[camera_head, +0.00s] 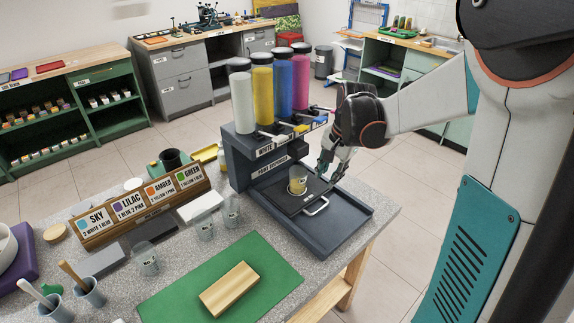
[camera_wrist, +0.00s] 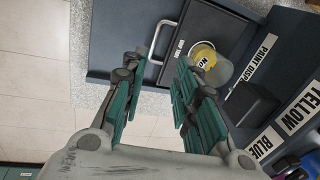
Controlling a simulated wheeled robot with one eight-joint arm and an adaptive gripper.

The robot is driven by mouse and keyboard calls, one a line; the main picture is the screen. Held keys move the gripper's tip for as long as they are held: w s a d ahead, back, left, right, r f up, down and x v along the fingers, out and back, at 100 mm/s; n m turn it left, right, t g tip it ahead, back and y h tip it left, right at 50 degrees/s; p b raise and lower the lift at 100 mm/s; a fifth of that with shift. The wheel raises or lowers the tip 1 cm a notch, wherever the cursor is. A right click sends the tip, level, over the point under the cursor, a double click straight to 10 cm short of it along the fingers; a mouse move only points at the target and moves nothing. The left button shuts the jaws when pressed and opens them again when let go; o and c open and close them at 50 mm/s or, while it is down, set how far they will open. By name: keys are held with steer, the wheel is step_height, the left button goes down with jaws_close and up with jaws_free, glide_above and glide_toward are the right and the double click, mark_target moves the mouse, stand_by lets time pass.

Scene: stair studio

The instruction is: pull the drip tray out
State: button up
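The drip tray (camera_head: 274,192) is a flat dark tray in the base of the paint dispenser (camera_head: 262,155). A silver bar handle (camera_head: 317,207) is on its front edge. A clear cup with yellow contents (camera_head: 297,181) stands on the tray. In the wrist view the tray (camera_wrist: 205,28), the handle (camera_wrist: 155,40) and the cup (camera_wrist: 206,58) show beyond the fingers. My gripper (camera_head: 328,174) is above the tray, beside the cup. Its teal fingers (camera_wrist: 158,66) are apart with nothing between them, and the handle lies just past the tips.
Several coloured paint cylinders (camera_head: 262,88) stand on the dispenser. A green mat (camera_head: 190,293) with a wooden block (camera_head: 229,288) lies in front, with clear cups (camera_head: 144,260) to the left. The table's edge is close on the right, with open floor (camera_head: 420,180) beyond.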

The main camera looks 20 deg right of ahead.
step_height(320, 180, down, 2)
steer(key=d, duration=0.2)
steer(key=b, duration=0.5)
glide_toward(322, 207)
steer(key=shift+m, duration=0.3)
steer(key=f, duration=0.3)
steer(key=w+f, duration=0.1)
steer(key=f, duration=0.3)
steer(key=shift+w+a+f, duration=0.15)
steer(key=shift+w+f, duration=0.05)
steer(key=shift+f, duration=0.05)
steer(key=shift+c, duration=0.3)
jaws_close()
